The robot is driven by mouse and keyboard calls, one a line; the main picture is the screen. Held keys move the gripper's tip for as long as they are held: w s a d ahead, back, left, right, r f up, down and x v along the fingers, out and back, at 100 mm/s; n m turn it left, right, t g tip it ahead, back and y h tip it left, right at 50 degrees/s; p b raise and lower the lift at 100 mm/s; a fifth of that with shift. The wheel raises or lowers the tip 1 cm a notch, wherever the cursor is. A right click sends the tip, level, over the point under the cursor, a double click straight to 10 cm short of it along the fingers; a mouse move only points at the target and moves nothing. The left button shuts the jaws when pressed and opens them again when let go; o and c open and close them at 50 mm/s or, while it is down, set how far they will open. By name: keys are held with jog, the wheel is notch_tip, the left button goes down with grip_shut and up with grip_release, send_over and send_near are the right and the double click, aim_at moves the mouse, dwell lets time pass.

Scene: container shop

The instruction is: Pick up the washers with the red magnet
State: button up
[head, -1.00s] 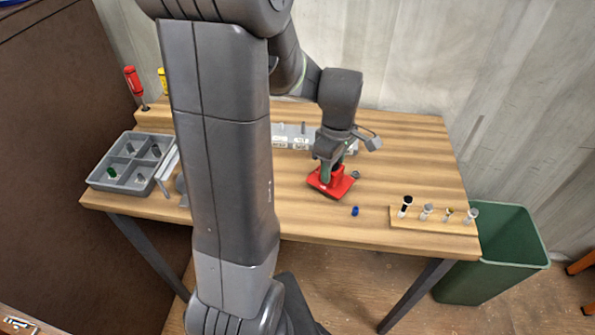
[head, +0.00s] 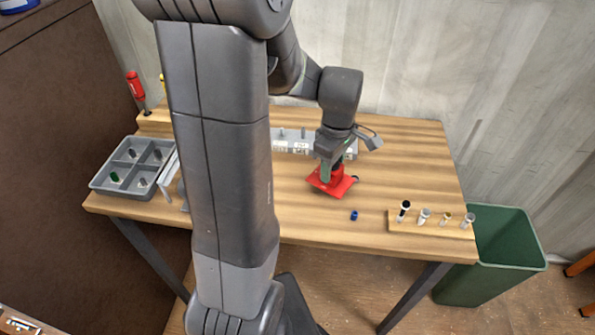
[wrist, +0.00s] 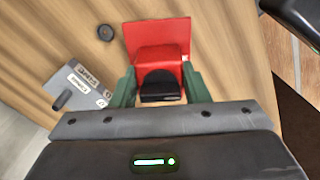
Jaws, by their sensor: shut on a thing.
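The red magnet (head: 340,187) has a flat red plate with a red block on top, and stands on or just above the table's right half. In the wrist view the magnet (wrist: 158,36) sits between the green fingers of my gripper (wrist: 160,88). My gripper (head: 326,172) is shut on it from above. A dark ring, which looks like a washer (wrist: 105,32), lies on the wood beside the plate, apart from it. A small dark thing by the plate in the head view (head: 355,178) may be the same ring. The plate's underside is hidden.
A grey labelled holder (head: 292,142) stands behind the magnet. A blue piece (head: 354,215) lies in front, and a wooden rack (head: 432,228) of small items stands front right. A grey divided tray (head: 117,188) is at left, a green bin (head: 497,262) at right. The table's right rear is clear.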

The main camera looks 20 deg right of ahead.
jog(key=shift+r+p, duration=3.8)
jog(key=shift+r, duration=1.3)
